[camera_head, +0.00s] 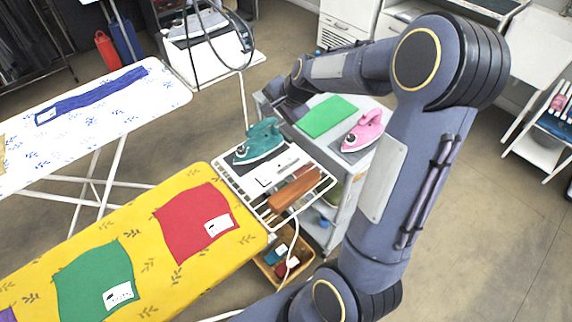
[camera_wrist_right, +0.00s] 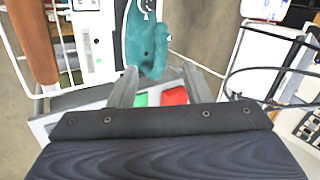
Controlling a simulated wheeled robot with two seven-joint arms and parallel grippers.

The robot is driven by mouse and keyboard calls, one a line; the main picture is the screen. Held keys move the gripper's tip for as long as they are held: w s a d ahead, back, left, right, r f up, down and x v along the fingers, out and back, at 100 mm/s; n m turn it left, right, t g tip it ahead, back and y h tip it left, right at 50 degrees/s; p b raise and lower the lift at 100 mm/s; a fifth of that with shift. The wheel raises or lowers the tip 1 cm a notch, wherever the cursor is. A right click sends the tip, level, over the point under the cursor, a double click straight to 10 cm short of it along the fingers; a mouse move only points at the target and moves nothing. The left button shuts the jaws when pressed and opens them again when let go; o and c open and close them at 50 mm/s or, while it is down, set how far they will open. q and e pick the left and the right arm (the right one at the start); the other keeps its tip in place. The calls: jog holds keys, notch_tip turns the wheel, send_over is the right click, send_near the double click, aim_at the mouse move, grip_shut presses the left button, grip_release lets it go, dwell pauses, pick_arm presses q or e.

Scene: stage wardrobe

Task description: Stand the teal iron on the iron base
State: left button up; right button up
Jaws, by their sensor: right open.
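The teal iron (camera_head: 258,143) rests on the white wire rack (camera_head: 272,215) at the end of the yellow ironing board. In the right wrist view the teal iron (camera_wrist_right: 147,45) is just ahead of my right gripper (camera_wrist_right: 160,77), whose two fingers are apart. Its rounded teal end reaches toward the gap between the fingertips; I cannot tell whether they touch it. In the head view my right gripper (camera_head: 284,108) is behind the iron, partly hidden by my arm. A dark pad (camera_head: 352,148) lies under the pink iron (camera_head: 363,131); I cannot tell which thing is the iron base. My left gripper is out of view.
A grey cart (camera_head: 345,195) stands beside the rack with a folded green cloth (camera_head: 327,116) on top. A brown wooden block (camera_head: 296,192) and a white card (camera_head: 276,172) are on the rack. The yellow ironing board (camera_head: 150,222) holds red and green cloths. My arm covers the right side.

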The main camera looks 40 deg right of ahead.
jog(key=s+a+r+n+y, duration=0.2)
jog(key=s+a+r+n, duration=0.35)
jog(key=s, duration=0.45)
jog(key=s+a+n, duration=0.4)
jog(key=s, duration=0.4)
jog(key=s+a+f+n+g, duration=0.1)
jog(key=s+a+n, duration=0.3)
jog(key=s, duration=0.5)
jog(key=shift+s+a, duration=0.25)
jog(key=shift+a, duration=0.2)
